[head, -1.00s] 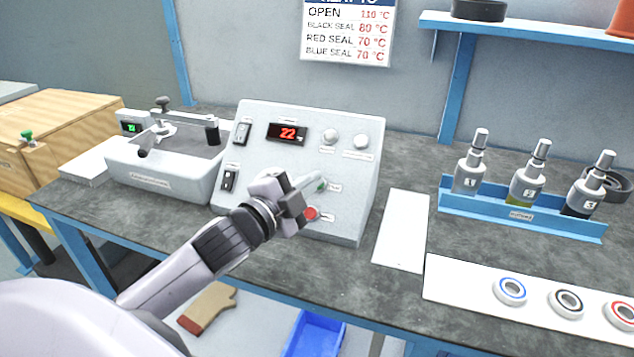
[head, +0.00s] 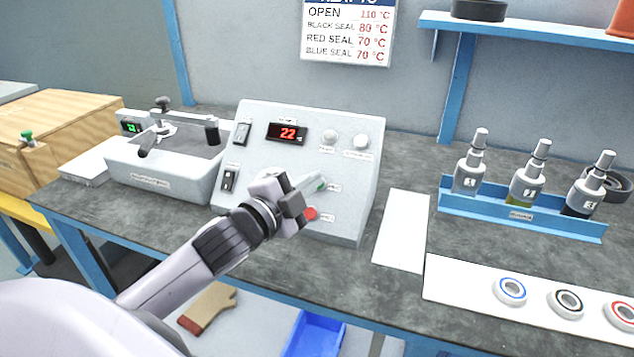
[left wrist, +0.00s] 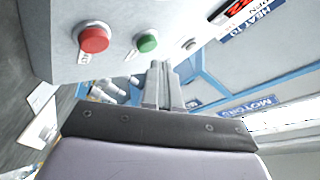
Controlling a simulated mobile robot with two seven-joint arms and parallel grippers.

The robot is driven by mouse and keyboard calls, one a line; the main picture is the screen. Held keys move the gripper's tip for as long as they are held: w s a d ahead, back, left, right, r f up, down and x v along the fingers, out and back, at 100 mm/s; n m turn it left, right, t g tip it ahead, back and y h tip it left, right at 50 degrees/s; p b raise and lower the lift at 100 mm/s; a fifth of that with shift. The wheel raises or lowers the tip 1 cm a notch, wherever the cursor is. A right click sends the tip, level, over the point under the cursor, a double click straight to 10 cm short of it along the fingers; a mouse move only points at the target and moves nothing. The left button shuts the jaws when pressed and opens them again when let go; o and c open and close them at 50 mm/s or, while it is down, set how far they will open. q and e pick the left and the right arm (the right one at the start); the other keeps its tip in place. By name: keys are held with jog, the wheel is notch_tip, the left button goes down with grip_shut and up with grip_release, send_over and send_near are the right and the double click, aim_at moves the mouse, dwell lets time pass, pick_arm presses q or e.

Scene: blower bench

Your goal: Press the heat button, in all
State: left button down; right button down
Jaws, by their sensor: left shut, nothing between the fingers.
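The control box (head: 260,185) stands on the bench with a sloped front panel. Its red display (head: 287,133) reads 22. A green button (head: 321,187) and a red button (head: 310,214) sit at the lower right of the panel; their labels are too small to read. My left gripper (head: 316,180) is shut and empty, its tips right by the green button and partly covering it. In the left wrist view the green button (left wrist: 147,43) lies just beyond the fingertips (left wrist: 158,68), and the red button (left wrist: 94,38) is to its left. I cannot tell whether the tips touch the panel.
A grey basin device (head: 165,170) with a clamp stands left of the box. Right of it are a white sheet (head: 402,230), a blue rack (head: 520,218) with numbered bottles, and rings on a white mat (head: 455,280). Two pale knobs (head: 346,139) sit higher on the panel.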

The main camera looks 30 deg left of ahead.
pick_arm(q)
jog(key=shift+w+f, duration=0.1)
jog(key=shift+w+a+f, duration=0.1)
jog(key=shift+w+f, duration=0.1)
jog(key=shift+f, duration=0.05)
dwell(0.6)
jog(key=shift+w+f, duration=0.25)
dwell(0.5)
jog(key=shift+r, duration=0.1)
jog(key=shift+s+r+p, duration=0.45)
jog(key=shift+s+p, duration=0.1)
jog(key=shift+p, duration=0.2)
